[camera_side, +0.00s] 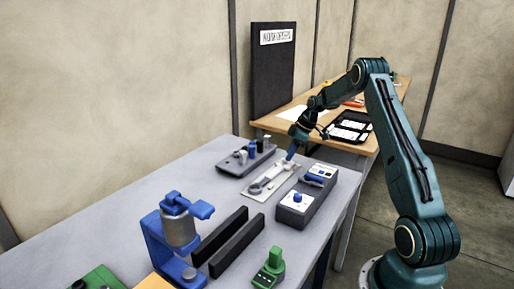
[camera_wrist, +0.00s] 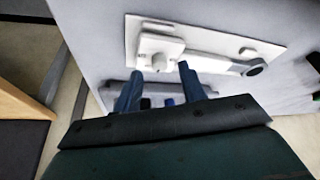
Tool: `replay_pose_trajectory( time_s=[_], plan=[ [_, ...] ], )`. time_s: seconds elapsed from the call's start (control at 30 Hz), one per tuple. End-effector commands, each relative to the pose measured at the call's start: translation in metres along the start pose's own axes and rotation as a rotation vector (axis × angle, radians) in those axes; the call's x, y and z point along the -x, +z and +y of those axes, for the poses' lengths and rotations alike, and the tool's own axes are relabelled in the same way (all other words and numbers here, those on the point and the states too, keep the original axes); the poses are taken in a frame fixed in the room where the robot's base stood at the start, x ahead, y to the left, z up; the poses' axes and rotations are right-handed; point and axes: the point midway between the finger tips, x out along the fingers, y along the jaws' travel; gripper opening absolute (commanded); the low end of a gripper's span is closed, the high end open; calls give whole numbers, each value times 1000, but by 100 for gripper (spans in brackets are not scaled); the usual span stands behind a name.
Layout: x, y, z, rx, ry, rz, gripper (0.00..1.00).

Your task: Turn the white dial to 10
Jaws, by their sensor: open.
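A dark grey control box (camera_side: 306,207) on the bench carries a blue knob (camera_side: 297,198) on a white square panel. A pale plate (camera_side: 262,191) with a white fixture lies left of the box; it also shows in the wrist view (camera_wrist: 215,31), with a white block (camera_wrist: 160,46) at one end and a grey ring (camera_wrist: 256,67) at the other. My gripper (camera_side: 290,157) points down above the far end of the plate.
A grey rack (camera_side: 247,162) with several pegs stands behind the plate. Two dark rails (camera_side: 237,240), a blue press-like stand (camera_side: 160,250) and a green device (camera_side: 269,272) stand nearer the camera. A wooden table (camera_side: 367,142) holds a black tray (camera_side: 350,127).

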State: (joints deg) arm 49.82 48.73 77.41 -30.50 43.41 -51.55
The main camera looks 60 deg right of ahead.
Motion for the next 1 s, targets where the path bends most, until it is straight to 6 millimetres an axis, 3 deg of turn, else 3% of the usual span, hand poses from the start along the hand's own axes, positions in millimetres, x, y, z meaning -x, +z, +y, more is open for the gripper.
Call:
replay_pose_trajectory(
  time_s=[0.2, 0.57, 0.63, 0.8, 1.0],
  plan=[
    [-19, 0, 0, -1, 0, -1, 41],
    [-23, 0, 0, 0, 1, 0, 41],
    [-23, 0, 0, 0, 1, 0, 34],
    [-22, 0, 0, 0, 1, 0, 0],
    [-22, 0, 0, -4, 2, 0, 0]
  ],
)
